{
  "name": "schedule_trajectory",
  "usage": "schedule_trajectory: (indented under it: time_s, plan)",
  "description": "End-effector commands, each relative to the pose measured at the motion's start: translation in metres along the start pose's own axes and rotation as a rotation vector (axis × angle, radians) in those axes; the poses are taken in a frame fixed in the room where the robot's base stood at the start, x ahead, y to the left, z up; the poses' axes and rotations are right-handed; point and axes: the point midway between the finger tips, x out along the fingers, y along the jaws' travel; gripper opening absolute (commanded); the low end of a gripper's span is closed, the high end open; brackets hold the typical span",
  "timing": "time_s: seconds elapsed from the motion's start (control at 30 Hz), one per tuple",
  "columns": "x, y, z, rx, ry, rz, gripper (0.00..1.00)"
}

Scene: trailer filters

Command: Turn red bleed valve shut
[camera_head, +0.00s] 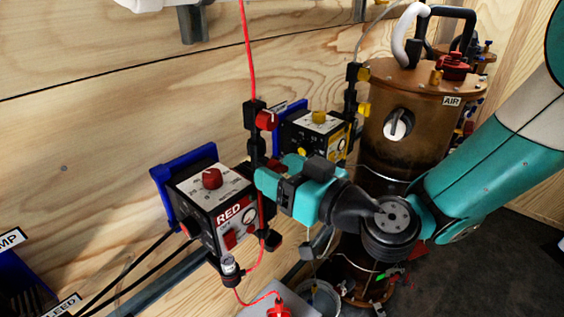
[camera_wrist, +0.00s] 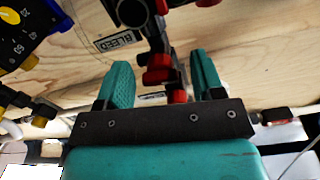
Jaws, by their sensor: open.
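A red valve part (camera_wrist: 158,75) on a black fitting shows between my fingers in the wrist view. A BLEED label (camera_wrist: 120,40) is upside down on the wood beside it. My gripper (camera_wrist: 160,62) is open, with one teal finger on each side of the red part; I cannot tell whether either touches it. In the head view my gripper (camera_head: 276,169) is at the lower part of the black fitting on the red line, and its fingers partly hide the valve there. A red knob (camera_head: 266,120) sits higher on the same fitting.
The RED control box (camera_head: 215,205), with a red dial, is at left below my gripper. A yellow-dialled box (camera_head: 318,125) is just behind. The brown AIR cylinder (camera_head: 400,140) stands at right. A thin red line (camera_head: 249,55) runs down the plywood wall.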

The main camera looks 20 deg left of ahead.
Motion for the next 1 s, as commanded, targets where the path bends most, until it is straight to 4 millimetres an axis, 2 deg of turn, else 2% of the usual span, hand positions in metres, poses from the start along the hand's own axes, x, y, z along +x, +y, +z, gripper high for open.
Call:
schedule_trajectory:
  time_s: [0.2, 0.4, 0.43, 0.8, 1.0]
  plan:
    - [0.0001, 0.0002, 0.0006, 0.0, 0.0, 0.0, 0.61]
    - [0.0, 0.0002, 0.0004, 0.0, 0.0, 0.0, 0.16]
    - [0.0, 0.0003, 0.0004, 0.0, 0.0, 0.0, 0.12]
    - [-0.0002, 0.0003, 0.0007, 0.128, 0.001, 0.001, 0.12]
    - [-0.0002, 0.0003, 0.0001, 0.133, 0.0, 0.001, 0.12]
